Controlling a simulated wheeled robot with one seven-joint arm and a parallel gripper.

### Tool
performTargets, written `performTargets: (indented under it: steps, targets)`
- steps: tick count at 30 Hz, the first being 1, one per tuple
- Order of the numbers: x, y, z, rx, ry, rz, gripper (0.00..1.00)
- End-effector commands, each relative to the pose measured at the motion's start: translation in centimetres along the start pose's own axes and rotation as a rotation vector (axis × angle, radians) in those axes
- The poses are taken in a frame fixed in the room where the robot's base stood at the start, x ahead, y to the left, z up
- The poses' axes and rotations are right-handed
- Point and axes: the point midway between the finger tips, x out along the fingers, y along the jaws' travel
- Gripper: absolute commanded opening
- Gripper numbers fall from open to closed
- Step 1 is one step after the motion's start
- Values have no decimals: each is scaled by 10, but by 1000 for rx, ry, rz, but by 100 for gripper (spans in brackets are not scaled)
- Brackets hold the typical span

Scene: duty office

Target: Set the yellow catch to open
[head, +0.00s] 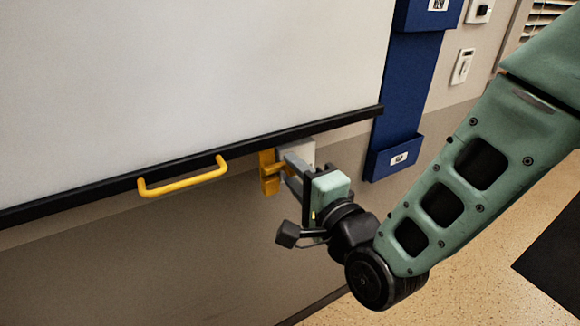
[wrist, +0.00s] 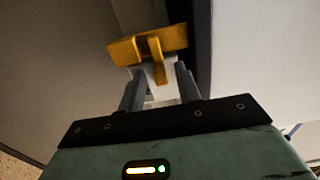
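The yellow catch (head: 268,172) is mounted just below the black bottom rail of the white board, to the right of the yellow handle. In the wrist view the catch (wrist: 124,50) shows as a wide yellow plate with a narrow tab pointing down toward me. My gripper (head: 287,168) is right at the catch and partly hides it in the head view. In the wrist view its two grey fingers (wrist: 158,70) stand apart, one on either side of the tab, with visible gaps. I cannot tell whether either finger touches it.
A yellow handle (head: 183,180) juts from the black rail (head: 75,201) of the white board (head: 190,80). A blue wall panel with a pocket (head: 393,158) is to the right of the catch. The wall (head: 150,265) below the rail is bare.

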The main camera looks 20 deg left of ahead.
Motion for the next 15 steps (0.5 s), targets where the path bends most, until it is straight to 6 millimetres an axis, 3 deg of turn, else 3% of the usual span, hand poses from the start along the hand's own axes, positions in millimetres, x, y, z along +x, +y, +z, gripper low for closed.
performTargets:
  steps: [6, 10, 15]
  targets:
    - [0, 0, 0, 0, 0, 0, 34]
    - [0, 0, 0, 0, 0, 0, 0]
    - [0, 0, -2, 0, 1, 0, 0]
